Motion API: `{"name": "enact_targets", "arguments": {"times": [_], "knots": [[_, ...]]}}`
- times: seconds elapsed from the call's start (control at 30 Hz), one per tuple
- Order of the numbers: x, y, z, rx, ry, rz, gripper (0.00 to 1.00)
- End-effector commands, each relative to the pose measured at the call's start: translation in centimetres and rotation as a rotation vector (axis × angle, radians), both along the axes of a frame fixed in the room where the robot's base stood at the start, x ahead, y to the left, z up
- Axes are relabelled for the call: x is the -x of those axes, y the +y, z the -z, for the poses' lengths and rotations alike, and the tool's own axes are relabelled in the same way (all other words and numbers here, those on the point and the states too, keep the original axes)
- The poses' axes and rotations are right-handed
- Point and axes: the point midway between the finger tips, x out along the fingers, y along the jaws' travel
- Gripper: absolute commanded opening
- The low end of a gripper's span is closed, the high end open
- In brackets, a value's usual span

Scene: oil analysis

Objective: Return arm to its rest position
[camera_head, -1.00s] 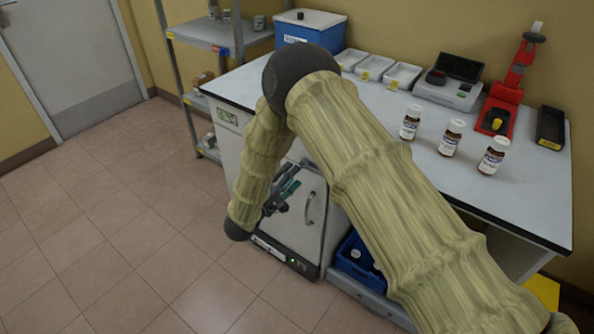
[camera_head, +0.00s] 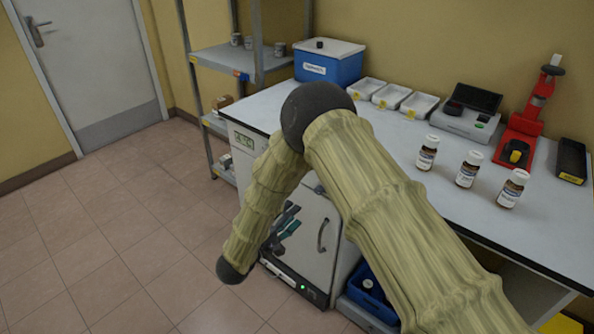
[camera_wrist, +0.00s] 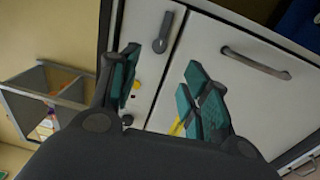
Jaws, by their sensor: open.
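My arm, in a ribbed yellow-green sleeve, reaches across the head view and bends down in front of the bench. My gripper (camera_head: 284,224), with dark body and teal finger pads, is partly hidden behind my forearm, low in front of the cabinet. In the wrist view my gripper (camera_wrist: 162,72) is open, its teal pads apart with nothing between them. Behind the pads are the light cabinet doors (camera_wrist: 225,85) with dark handles.
The white bench top (camera_head: 395,145) carries three brown bottles (camera_head: 467,170), white trays (camera_head: 392,96), a blue bin (camera_head: 330,65) and a red stand (camera_head: 520,135). A grey shelf (camera_head: 220,60) stands left of the bench. A blue crate (camera_head: 370,290) sits low down. The tiled floor at left is clear.

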Motion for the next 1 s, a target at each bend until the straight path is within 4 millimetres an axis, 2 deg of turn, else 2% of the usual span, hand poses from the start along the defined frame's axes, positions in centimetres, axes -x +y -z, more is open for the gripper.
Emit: {"name": "enact_targets", "arguments": {"times": [0.13, 0.27, 0.43, 0.57, 0.67, 0.77, 0.87, 1.0], "knots": [[-0.1, -0.5, 0.3, -0.016, 0.0, -0.01, 0.47], [-0.4, -2.5, 2.0, -0.104, 0.006, -0.067, 0.47], [0.4, -7.3, 6.5, -0.34, 0.056, -0.168, 0.47], [2.5, -11.1, 10.2, -0.546, 0.132, -0.201, 0.47], [5.2, -14.1, 13.0, -0.706, 0.207, -0.187, 0.47], [8.8, -17.0, 15.3, -0.865, 0.288, -0.139, 0.47], [13.2, -19.8, 17.4, -1.017, 0.376, -0.055, 0.47], [20.4, -23.2, 19.2, -1.203, 0.492, 0.112, 0.47]]}}
